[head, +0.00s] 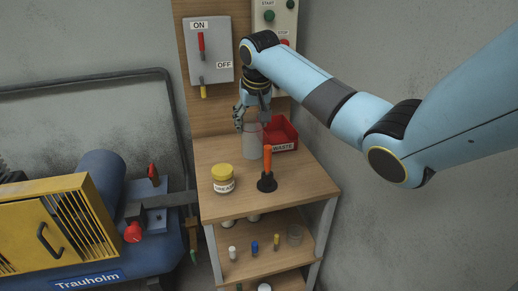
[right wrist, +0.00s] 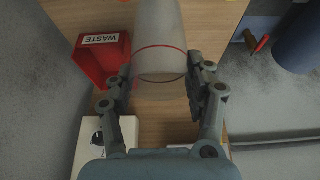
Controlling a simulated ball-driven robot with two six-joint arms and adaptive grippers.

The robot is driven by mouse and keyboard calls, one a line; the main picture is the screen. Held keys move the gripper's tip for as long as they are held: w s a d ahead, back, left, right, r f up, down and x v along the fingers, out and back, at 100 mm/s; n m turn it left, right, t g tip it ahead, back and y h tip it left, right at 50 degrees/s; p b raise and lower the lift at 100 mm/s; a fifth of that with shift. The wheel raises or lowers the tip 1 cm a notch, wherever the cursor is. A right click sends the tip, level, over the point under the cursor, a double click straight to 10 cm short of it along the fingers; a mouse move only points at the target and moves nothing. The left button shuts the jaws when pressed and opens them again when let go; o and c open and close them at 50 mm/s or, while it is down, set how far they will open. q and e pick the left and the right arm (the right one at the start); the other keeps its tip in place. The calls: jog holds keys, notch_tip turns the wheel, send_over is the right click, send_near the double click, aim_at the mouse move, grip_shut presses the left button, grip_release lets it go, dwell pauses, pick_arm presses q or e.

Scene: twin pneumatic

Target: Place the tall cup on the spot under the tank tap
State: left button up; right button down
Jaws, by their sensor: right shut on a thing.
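The tall cup (head: 252,143) is a pale, see-through cylinder at the back of the wooden cart top in the head view. My right gripper (head: 251,118) reaches down from above and is shut on its upper part. In the right wrist view the cup (right wrist: 159,32), with a thin red line around it, sits between the two fingers (right wrist: 160,78). I cannot tell whether its base touches the wood. The blue tank (head: 98,170) is at the left; it also shows in the right wrist view (right wrist: 298,45). A red-handled tap (right wrist: 259,43) is beside it there. My left gripper is not in view.
A red waste bin (head: 284,132) stands right of the cup. A yellow-lidded grease jar (head: 223,180) and an orange-handled tool on a black base (head: 267,170) stand in front. A switch box (head: 207,50) is on the board behind. Small items fill the lower shelf (head: 268,262).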

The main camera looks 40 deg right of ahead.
aim_at(250, 133)
jog(key=f, duration=0.3)
jog(key=shift+a+f, duration=0.25)
jog(key=shift+a, duration=0.15)
notch_tip(250, 133, down, 4)
jog(key=shift+d+r, duration=0.15)
jog(key=shift+r, duration=0.1)
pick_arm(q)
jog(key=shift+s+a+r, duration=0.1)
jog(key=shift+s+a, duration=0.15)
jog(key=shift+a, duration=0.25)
pick_arm(e)
jog(key=shift+f, duration=0.15)
jog(key=c, duration=0.9)
grip_release()
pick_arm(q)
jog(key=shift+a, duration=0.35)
pick_arm(e)
jog(key=o, duration=0.4)
